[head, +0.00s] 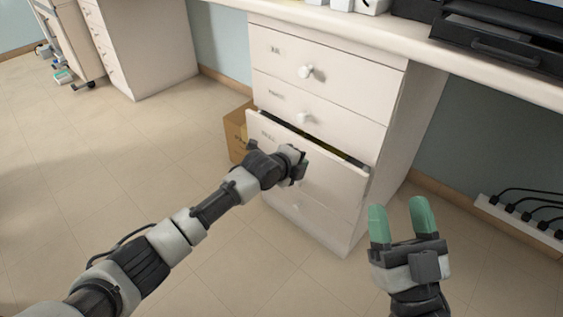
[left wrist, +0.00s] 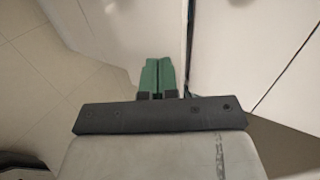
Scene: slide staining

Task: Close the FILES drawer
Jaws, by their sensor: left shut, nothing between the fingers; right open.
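A white drawer unit stands under the counter. Its third drawer from the top (head: 335,178) is partly pulled out, with a dark gap along its top edge; its label is too small to read surely. My left gripper (head: 299,170) is shut and empty at this drawer's front, covering its middle. In the left wrist view its green fingers (left wrist: 158,72) are together close to a white panel (left wrist: 125,35); I cannot tell if they touch. My right gripper (head: 399,206) is open and empty, right of the unit and nearer to me.
The two upper drawers (head: 330,72) and the bottom drawer (head: 300,208) look shut, with round knobs. A cardboard box (head: 235,133) stands left of the unit. A power strip with cables (head: 520,222) is at right. The floor (head: 150,165) at left is clear.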

